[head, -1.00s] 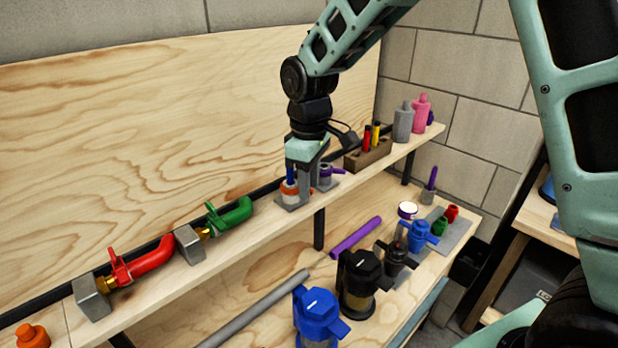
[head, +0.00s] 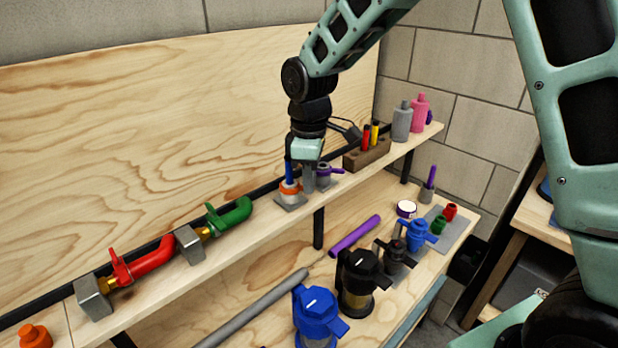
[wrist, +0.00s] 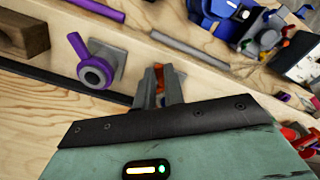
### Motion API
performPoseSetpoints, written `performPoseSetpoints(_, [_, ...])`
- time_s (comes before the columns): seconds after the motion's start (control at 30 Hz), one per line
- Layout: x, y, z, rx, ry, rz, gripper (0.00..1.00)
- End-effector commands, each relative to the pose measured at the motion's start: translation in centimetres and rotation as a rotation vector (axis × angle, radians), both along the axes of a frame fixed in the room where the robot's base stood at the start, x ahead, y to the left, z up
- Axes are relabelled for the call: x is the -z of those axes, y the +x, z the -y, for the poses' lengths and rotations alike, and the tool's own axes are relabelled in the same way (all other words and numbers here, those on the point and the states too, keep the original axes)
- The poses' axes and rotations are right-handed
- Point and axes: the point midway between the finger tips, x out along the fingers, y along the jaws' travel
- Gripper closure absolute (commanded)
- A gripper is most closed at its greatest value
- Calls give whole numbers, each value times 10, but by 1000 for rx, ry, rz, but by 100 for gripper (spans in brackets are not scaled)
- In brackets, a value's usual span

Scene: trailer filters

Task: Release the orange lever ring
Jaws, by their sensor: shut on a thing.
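The orange lever ring (head: 291,187) is around a small grey fitting on the upper shelf, with an upright blue piece above it. My gripper (head: 308,182) points down at this fitting. In the wrist view, my gripper (wrist: 160,85) has its grey fingers close together, with an orange part (wrist: 159,72) between them, so it is shut on the orange lever. The fingers hide much of the ring, and I cannot tell its exact turn. A similar fitting with a purple lever ring (head: 324,172) stands just to the right; it also shows in the wrist view (wrist: 95,70).
Red (head: 148,262) and green (head: 230,215) pipe handles lie left on the shelf. A wooden block (head: 366,153) with coloured sticks stands right, then grey and pink bottles (head: 402,121). Blue and black filter housings (head: 358,285) crowd the lower shelf.

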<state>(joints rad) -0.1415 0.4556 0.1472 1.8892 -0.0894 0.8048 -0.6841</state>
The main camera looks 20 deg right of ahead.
Motion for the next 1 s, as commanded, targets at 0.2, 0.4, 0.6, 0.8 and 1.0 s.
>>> performPoseSetpoints(0.2, [-1, 1, 0, -1, 0, 5, 76])
performPoseSetpoints(0.4, [-1, 1, 0, 1, 1, 3, 67])
performPoseSetpoints(0.6, [-4, 1, 0, 1, 1, 4, 67])
performPoseSetpoints(0.8, [-34, 1, 0, 2, 2, 8, 67])
performPoseSetpoints(1.0, [-81, 2, 0, 1, 1, 9, 67])
